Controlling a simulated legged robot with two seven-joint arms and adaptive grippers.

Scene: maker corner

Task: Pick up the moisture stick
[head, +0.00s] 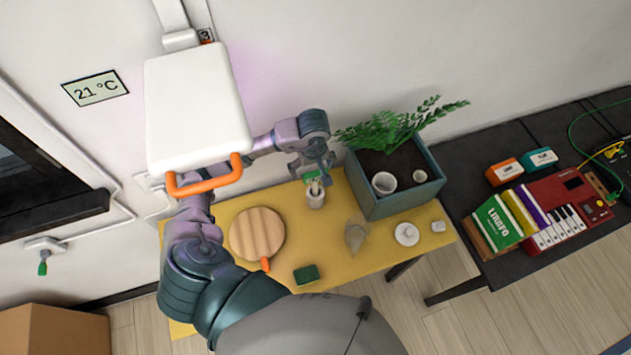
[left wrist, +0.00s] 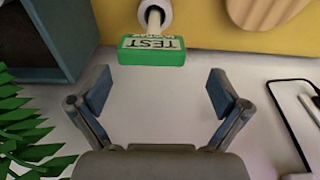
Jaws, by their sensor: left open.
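The moisture stick appears to be the green-headed stick (head: 311,176) standing in a small pale cup (head: 316,198) on the yellow table. In the left wrist view its green head, marked TEST (left wrist: 151,50), lies ahead of the fingers, and its pale shaft goes into the round cup (left wrist: 166,8). My left gripper (head: 318,165) is just above the stick in the head view. In the left wrist view the left gripper (left wrist: 159,92) is open and empty, its two fingers wide apart, with the green head beyond the fingertips. My right gripper is not in view.
A blue-grey planter (head: 400,203) with a fern and white pots stands right of the cup. A round wooden board (head: 257,233), a green block (head: 306,274) and a white lid (head: 407,234) lie on the yellow table (head: 330,235). A dark table (head: 480,200) stands at right.

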